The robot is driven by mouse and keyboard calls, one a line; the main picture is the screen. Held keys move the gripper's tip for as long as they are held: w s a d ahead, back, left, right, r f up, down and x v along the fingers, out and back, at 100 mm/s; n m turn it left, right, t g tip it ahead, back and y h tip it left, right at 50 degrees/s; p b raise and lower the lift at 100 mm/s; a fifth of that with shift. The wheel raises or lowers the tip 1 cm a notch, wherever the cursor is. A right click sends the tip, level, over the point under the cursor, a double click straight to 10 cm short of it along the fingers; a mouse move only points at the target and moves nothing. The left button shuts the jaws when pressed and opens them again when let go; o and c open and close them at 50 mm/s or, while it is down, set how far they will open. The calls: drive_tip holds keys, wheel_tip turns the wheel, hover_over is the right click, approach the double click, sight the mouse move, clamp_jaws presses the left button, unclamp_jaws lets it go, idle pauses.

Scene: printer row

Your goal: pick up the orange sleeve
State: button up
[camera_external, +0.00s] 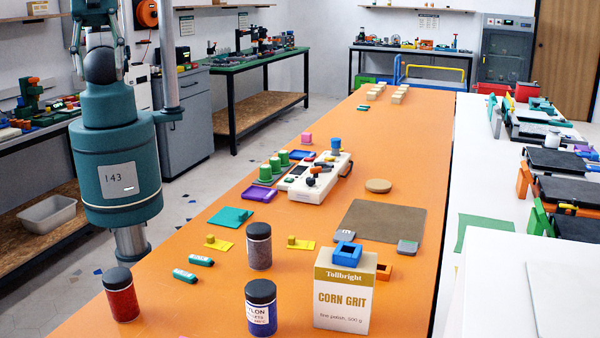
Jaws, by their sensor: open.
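The orange sleeve (384,272) is a small, blocky orange piece with a dark opening. It shows just right of the upper part of the corn grit box (341,300), which hides its left part. It is on the orange table (300,230), close to its right edge and near the brown mat. My arm stands upright at the left of the picture, across the table from the sleeve.
A blue block (347,253) shows at the box's top; I cannot tell whether it touches. Grey pieces (408,247) lie close behind the sleeve. Dark-lidded jars (261,305) stand left of the box. The brown mat (385,218) is mostly bare.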

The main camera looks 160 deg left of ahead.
drive_tip(key=w+a+n+g+y+b, duration=0.1)
drive_tip(key=w+a+n+g, duration=0.1)
drive_tip(key=w+a, duration=0.75)
drive_tip(key=w+a+n+g+b, duration=0.1)
drive_tip(key=w+a+n+b, duration=0.1)
drive_tip(key=w+a, duration=0.8)
drive_tip(key=n+g+h+b, duration=0.1)
drive_tip(key=n+g+b, duration=0.2)
drive_tip(key=n+g, duration=0.15)
hover_over(380, 271)
drive_tip(key=s+a, duration=0.1)
wheel_tip(380, 271, down, 36)
drive_tip(key=r, duration=0.1)
drive_tip(key=shift+a+f+n+t, duration=0.25)
drive_tip(key=shift+a+f, duration=0.15)
drive_tip(key=shift+f, duration=0.15)
drive_tip(key=shift+f, duration=1.25)
